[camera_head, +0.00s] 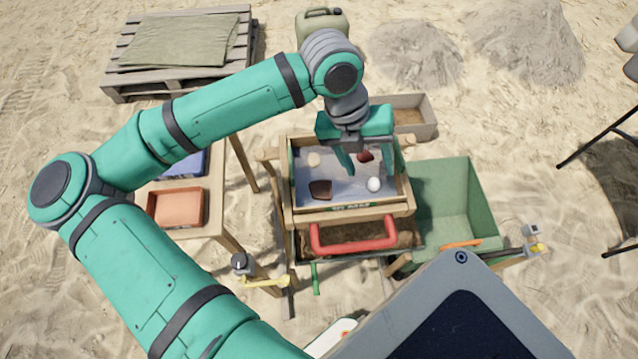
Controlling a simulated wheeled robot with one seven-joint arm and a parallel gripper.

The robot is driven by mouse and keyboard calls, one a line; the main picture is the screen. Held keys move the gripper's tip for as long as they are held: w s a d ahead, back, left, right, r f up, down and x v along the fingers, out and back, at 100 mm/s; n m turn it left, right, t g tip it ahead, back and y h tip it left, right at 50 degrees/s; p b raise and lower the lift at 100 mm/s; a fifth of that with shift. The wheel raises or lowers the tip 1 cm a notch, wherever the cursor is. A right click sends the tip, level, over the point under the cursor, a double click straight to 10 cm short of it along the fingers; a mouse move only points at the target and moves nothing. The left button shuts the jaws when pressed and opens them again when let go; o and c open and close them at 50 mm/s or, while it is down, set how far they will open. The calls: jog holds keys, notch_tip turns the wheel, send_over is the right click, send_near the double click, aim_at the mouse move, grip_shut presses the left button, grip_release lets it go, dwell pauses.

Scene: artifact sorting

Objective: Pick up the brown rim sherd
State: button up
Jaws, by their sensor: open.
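A wooden-framed sieve tray (350,214) with a grey bed holds several small finds. A dark brown, angular sherd (320,189) lies at its front left. A smaller reddish-brown sherd (365,156) lies towards the back right. I cannot tell from this view which of the two has a rim. My gripper (372,166) is open and empty over the right part of the tray, pointing down. Its fingers appear on either side of the reddish-brown sherd; its height above the bed is hard to judge. The dark brown sherd is to the left of the gripper.
A white round piece (374,184) and a tan piece (313,159) share the tray. A red handle (353,237) is at its front. A green bin (456,196) stands right, a table with an orange tray (176,207) left, and a sand-filled box (410,116) behind.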

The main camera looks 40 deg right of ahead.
jog(key=w+a+n+t+y, duration=0.1)
jog(key=w+a+t+y, duration=0.15)
jog(key=w+a, duration=0.4)
send_over(320, 185)
jog(key=shift+t, duration=0.35)
jog(key=f, duration=0.6)
jog(key=shift+w+d+f, duration=0.15)
jog(key=shift+w+d, duration=0.1)
jog(key=shift+w, duration=0.05)
jog(key=shift+s+a+f, duration=0.15)
jog(key=shift+s+f, duration=0.05)
jog(key=shift+f, duration=1.15)
jog(key=shift+s+a+f, duration=0.1)
jog(key=shift+s+f, duration=0.05)
jog(key=shift+f, duration=1.2)
jog(key=c, duration=0.8)
